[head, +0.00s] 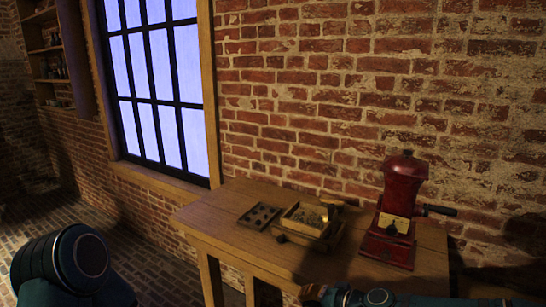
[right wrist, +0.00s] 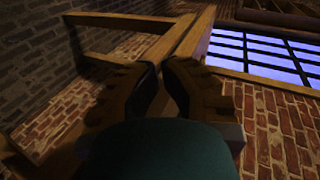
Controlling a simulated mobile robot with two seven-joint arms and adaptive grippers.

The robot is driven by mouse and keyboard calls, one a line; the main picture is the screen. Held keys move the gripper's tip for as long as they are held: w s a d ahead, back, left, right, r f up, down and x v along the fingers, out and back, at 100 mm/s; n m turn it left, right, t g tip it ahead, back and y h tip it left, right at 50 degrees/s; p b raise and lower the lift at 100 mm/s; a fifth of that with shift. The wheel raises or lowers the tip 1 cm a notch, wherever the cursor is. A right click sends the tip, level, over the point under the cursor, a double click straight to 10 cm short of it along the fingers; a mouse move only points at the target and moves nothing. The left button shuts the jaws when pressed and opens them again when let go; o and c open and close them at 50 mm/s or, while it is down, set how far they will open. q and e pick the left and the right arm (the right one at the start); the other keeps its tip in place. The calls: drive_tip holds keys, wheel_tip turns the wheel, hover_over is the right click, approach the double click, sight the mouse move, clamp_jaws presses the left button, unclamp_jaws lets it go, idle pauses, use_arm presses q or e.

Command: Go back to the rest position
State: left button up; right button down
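My right gripper (head: 312,293) shows at the bottom edge of the head view, in front of the table and low, with my teal forearm to its right. In the right wrist view its two fingers (right wrist: 162,75) are close together at the tips, with nothing seen held between them. It touches no object that I can see. A large teal joint of my left arm shows at the lower left of the head view. My left gripper itself is outside both views.
A wooden table (head: 225,215) stands against the brick wall. On it are a dark tray with round holes (head: 259,216), a wooden box (head: 305,216) and a red grinder (head: 402,185) with a side crank. Brick floor (head: 140,240) is open to the left, below a barred window (head: 158,90).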

drive_tip(key=s+a+f+n+g+h, duration=0.1)
drive_tip(key=s+a+f+g, duration=0.2)
drive_tip(key=s+a+f, duration=0.35)
drive_tip(key=s+d+f+n+g+h, duration=0.1)
drive_tip(key=s+d+f+h, duration=0.2)
drive_tip(key=s+f, duration=0.2)
drive_tip(key=s+d+f+n+g+h, duration=0.1)
drive_tip(key=s+d+f, duration=0.3)
drive_tip(key=s, duration=0.7)
wheel_tip(320, 180, down, 2)
drive_tip(key=shift+s+d+f+n+g+h, duration=0.1)
drive_tip(key=shift+s+d+n+g+h, duration=0.2)
drive_tip(key=shift+h, duration=0.6)
drive_tip(key=shift+a, duration=0.1)
